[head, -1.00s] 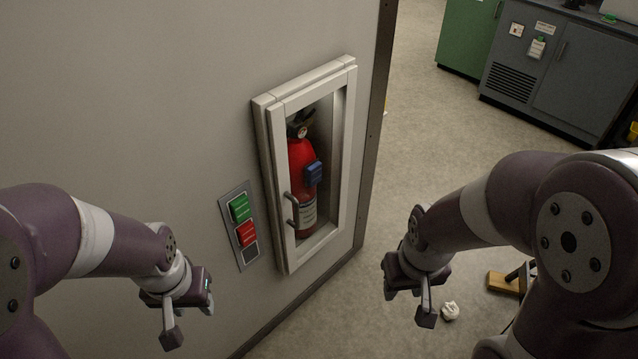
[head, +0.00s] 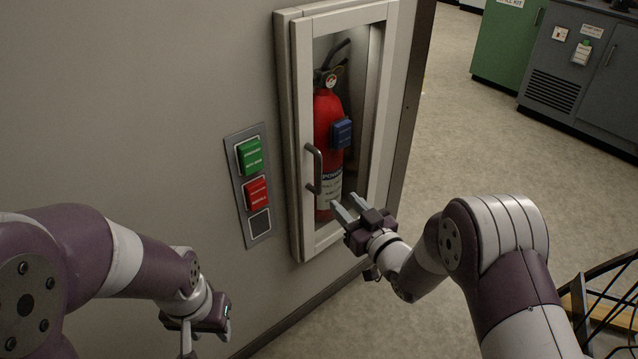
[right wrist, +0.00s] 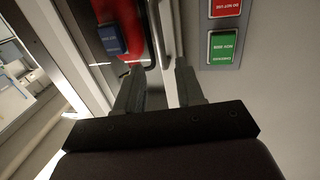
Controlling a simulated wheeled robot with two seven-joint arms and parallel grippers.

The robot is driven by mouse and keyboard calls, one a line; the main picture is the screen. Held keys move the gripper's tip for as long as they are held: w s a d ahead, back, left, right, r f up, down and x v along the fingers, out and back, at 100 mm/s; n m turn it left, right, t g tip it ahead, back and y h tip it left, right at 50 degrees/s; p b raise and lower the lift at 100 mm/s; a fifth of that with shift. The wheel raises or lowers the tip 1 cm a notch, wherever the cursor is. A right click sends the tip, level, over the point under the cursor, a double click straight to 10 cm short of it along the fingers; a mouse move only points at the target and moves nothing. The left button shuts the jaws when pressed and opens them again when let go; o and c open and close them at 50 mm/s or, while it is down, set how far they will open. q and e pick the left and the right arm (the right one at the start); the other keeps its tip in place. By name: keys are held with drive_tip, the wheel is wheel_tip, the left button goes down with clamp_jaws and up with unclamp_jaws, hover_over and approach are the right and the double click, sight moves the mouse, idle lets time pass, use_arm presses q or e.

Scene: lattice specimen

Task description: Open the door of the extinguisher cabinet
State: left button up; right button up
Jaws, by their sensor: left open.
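The extinguisher cabinet (head: 290,110) is set in the grey wall, with a white-framed glass door (head: 306,228) that looks shut. A grey bar handle (head: 318,165) is on the door's left side; it also shows in the right wrist view (right wrist: 167,38), ahead of the fingers and roughly in line with the gap between them. A red fire extinguisher (head: 327,115) stands behind the glass. My right gripper (head: 344,207) is open and empty, just below and right of the handle, apart from it as far as I can tell. My left gripper (head: 208,332) is open, low and left of the cabinet.
A wall panel with a green button (head: 250,155) and a red button (head: 257,192) is left of the cabinet. The wall ends at a dark edge (head: 411,110) right of it. Green (head: 507,40) and grey (head: 560,70) cabinets stand at the back right; the floor between is clear.

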sight(321, 174)
drive_tip(key=x, duration=0.4)
drive_tip(key=b+x, duration=0.1)
drive_tip(key=x, duration=0.3)
drive_tip(key=b+x, duration=0.1)
drive_tip(key=x, duration=0.3)
drive_tip(key=shift+w+a+r, duration=0.15)
drive_tip(key=shift+w+r, duration=0.1)
drive_tip(key=shift+w, duration=0.1)
clamp_jaws()
